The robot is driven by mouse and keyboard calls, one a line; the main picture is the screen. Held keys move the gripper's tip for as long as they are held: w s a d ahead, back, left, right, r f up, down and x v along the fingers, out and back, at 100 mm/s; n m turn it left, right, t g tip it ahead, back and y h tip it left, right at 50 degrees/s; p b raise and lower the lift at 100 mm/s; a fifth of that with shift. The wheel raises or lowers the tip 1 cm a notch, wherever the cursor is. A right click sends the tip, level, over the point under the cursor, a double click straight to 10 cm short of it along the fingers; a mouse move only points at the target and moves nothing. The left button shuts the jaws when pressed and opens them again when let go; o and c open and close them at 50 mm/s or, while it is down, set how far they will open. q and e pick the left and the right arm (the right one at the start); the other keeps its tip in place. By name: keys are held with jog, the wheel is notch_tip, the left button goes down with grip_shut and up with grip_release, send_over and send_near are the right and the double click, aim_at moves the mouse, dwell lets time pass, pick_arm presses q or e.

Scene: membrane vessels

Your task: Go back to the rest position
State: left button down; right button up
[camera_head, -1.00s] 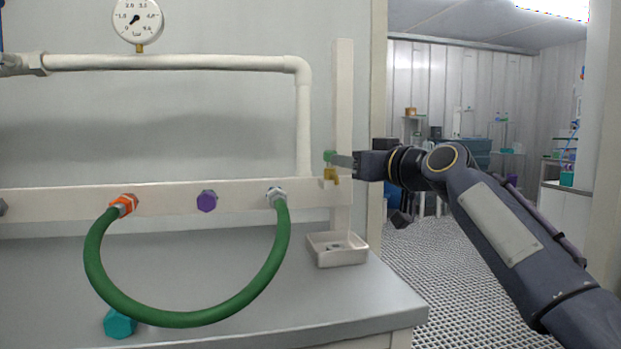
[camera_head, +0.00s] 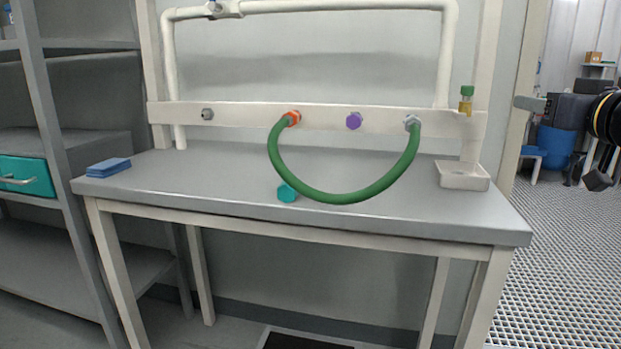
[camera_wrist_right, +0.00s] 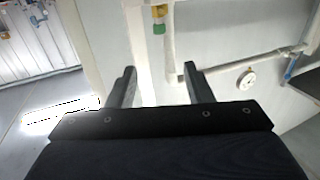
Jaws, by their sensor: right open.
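My right gripper (camera_head: 530,103) is at the right edge of the head view, to the right of the bench and apart from the small brass valve with a green knob (camera_head: 466,98). In the right wrist view its two fingers (camera_wrist_right: 160,88) stand wide apart with nothing between them. The green-knobbed valve also shows beyond the fingers in the wrist view (camera_wrist_right: 159,22). My left gripper is not in view.
A green hose (camera_head: 345,197) loops between an orange and a grey fitting on the white rail (camera_head: 250,115). A purple plug (camera_head: 354,121), white tray (camera_head: 464,177), teal cap (camera_head: 287,192) and blue pads (camera_head: 108,167) are around the grey bench (camera_head: 200,185). Shelves stand left; open floor lies right.

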jog(key=s+a+f+g, duration=0.2)
jog(key=s+a+f, duration=0.15)
jog(key=f, duration=0.35)
jog(key=s+a+f+g, duration=0.2)
jog(key=s+a+f, duration=0.1)
jog(key=a+f, duration=0.25)
jog(key=s+a+f+m+g+y, duration=0.1)
jog(key=s+a+f+g, duration=0.2)
jog(key=s+f, duration=0.6)
jog(key=s+a+f+m+g, duration=0.15)
jog(key=s+f, duration=0.45)
jog(key=f, duration=0.6)
jog(key=s+a+f+g+y, duration=0.1)
jog(key=s+a+f+g, duration=0.25)
jog(key=s+f, duration=0.55)
pick_arm(q)
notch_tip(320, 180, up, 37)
jog(key=p, duration=3.7)
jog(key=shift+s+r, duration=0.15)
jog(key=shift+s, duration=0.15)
pick_arm(e)
notch_tip(320, 180, up, 35)
jog(key=shift+r, duration=0.15)
